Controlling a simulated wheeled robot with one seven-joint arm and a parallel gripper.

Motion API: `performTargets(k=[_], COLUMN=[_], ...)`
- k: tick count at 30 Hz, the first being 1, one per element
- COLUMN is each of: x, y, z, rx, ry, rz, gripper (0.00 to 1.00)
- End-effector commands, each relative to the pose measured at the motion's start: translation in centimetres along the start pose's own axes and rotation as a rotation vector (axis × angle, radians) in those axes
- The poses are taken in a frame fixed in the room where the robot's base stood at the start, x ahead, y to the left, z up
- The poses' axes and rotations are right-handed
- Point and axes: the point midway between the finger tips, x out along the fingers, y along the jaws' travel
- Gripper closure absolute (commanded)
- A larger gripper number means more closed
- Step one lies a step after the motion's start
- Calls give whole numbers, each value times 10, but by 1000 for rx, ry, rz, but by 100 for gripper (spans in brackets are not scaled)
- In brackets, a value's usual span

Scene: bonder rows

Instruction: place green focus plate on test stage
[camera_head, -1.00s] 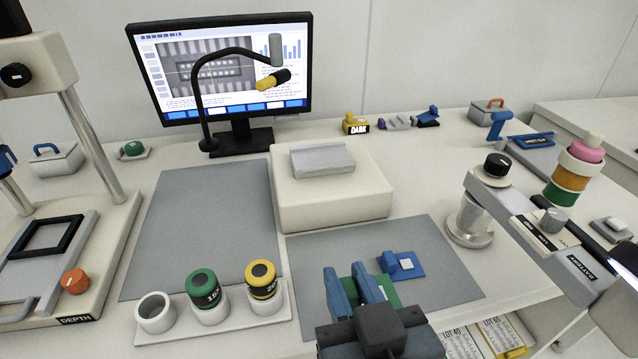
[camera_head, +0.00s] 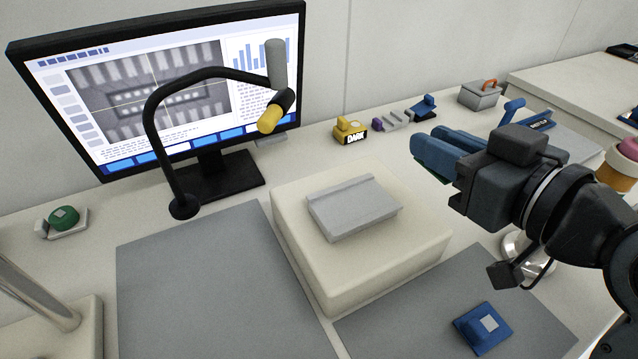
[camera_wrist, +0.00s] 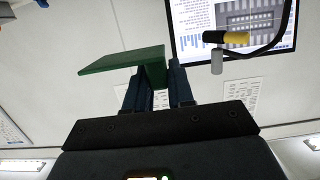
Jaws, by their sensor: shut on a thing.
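The green focus plate (camera_wrist: 118,61) is in my gripper (camera_wrist: 160,88) in the wrist view, held between the dark blue fingers and sticking out to the left. In the head view my gripper (camera_head: 438,150) is raised at the right and points left; the plate is hard to make out there, largely hidden by the fingers. What looks like the test stage (camera_head: 345,272) is a cream block with a raised grey slab (camera_head: 352,208) on top. The slab is bare. My gripper is above and to the right of it, apart from it.
A blue plate (camera_head: 483,328) lies on the right grey mat (camera_head: 400,332). A monitor (camera_head: 95,165) and a black gooseneck lamp (camera_head: 155,130) stand behind and left of the stage. A yellow DARK block (camera_head: 350,131) sits behind. The left mat (camera_head: 205,290) is clear.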

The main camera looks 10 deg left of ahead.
Motion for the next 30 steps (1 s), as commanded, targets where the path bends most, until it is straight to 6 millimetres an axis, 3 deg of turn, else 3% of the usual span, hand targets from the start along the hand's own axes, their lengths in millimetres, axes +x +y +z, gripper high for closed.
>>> performTargets(k=[15, 22, 30], x=[81, 92, 98], y=[-69, -77, -77], z=[43, 54, 87], rx=[0, 0, 1], ry=[-2, -2, -2], rz=[-5, -2, -2], gripper=[100, 100, 100])
